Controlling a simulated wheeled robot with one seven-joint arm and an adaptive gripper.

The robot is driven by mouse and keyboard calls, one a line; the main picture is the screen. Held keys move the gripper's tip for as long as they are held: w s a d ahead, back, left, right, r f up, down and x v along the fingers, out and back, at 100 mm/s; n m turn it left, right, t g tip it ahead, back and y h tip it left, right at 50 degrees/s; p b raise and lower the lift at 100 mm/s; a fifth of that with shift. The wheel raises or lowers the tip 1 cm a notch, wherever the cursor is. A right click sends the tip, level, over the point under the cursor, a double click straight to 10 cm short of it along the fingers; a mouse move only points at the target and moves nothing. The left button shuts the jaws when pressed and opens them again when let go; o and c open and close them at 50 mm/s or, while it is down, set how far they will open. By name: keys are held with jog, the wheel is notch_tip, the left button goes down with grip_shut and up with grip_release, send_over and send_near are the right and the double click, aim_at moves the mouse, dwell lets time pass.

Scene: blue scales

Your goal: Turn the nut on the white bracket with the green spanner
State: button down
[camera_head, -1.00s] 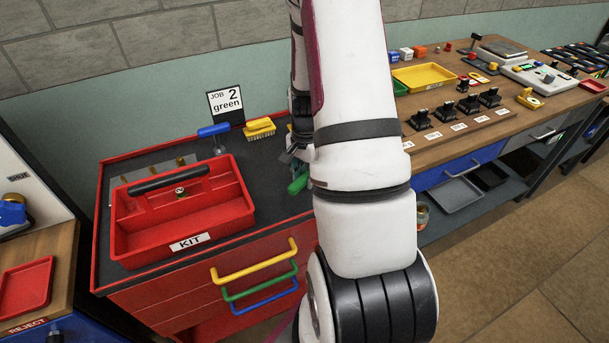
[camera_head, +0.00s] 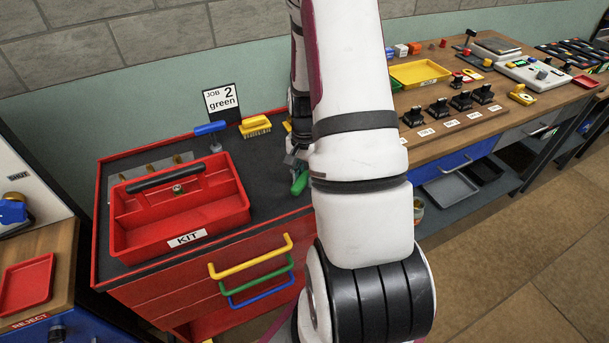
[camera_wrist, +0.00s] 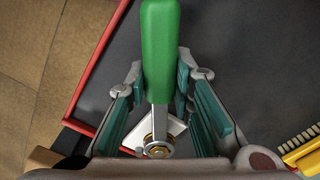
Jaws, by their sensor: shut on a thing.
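The green spanner (camera_wrist: 160,55) lies along the middle of the wrist view, its green handle between the tips of my gripper (camera_wrist: 160,72), which is shut on it. Its grey shank (camera_wrist: 160,117) runs down to the brass-coloured nut (camera_wrist: 158,150). The spanner's head meets the nut there; I cannot tell how fully it is seated. Part of the white bracket (camera_wrist: 177,128) shows beside the nut, and my gripper hides the rest. In the head view the green handle (camera_head: 299,183) shows beside my arm over the red cabinet's right side, with my gripper (camera_head: 293,160) partly hidden.
The red KIT tote (camera_head: 228,212) stands left on the dark cabinet top (camera_head: 262,182). Behind it are a blue-handled tool (camera_head: 210,128), a yellow brush (camera_head: 255,126) and the job 2 green card (camera_head: 221,100). The wooden bench (camera_head: 460,118) stands right. Clear top lies between tote and spanner.

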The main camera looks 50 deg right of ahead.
jog(key=shift+s, duration=0.1)
jog(key=shift+s+d+n+p, duration=0.15)
jog(key=shift+s+n+p, duration=0.55)
jog(key=shift+n+p, duration=0.1)
jog(key=shift+s, duration=0.1)
jog(key=shift+s+d+n+p, duration=0.4)
jog(key=shift+s+n+p, duration=0.35)
jog(key=shift+n, duration=0.25)
jog(key=shift+s+d+n+p, duration=0.15)
jog(key=shift+s+n+p, duration=0.15)
jog(key=shift+p, duration=0.1)
jog(key=shift+s+d+n+p, duration=0.3)
jog(key=shift+s+n+p, duration=0.15)
jog(key=shift+n, duration=0.15)
